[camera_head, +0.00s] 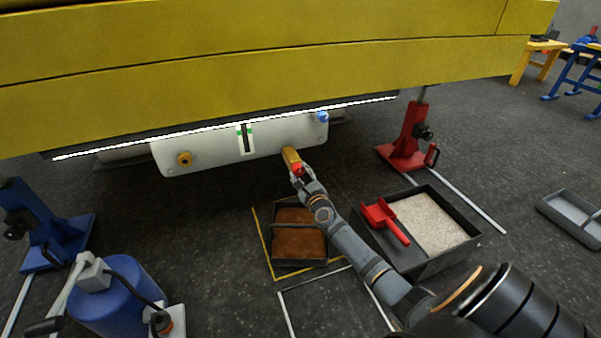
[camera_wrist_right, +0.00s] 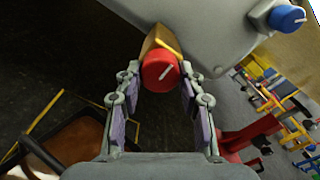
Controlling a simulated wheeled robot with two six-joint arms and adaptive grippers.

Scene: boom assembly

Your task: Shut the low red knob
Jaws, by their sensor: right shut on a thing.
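The low red knob (camera_wrist_right: 160,72) sits on the end of a yellow fitting at the lower corner of a pale tank under the yellow boom. A white line on its face runs slantwise in the right wrist view. The knob also shows in the head view (camera_head: 298,168), partly covered by my gripper. My right gripper (camera_wrist_right: 160,82) has its two fingers on either side of the knob, shut on it. It also shows in the head view (camera_head: 300,178), reaching up from the lower right. My left gripper is not in view.
The pale tank (camera_head: 215,155) carries a blue knob (camera_head: 321,117) above right and a brass plug. Below are a tray of brown liquid (camera_head: 297,262) and a bin of pale granules (camera_head: 425,217) with a red scoop (camera_head: 385,220). Red and blue stands flank the boom.

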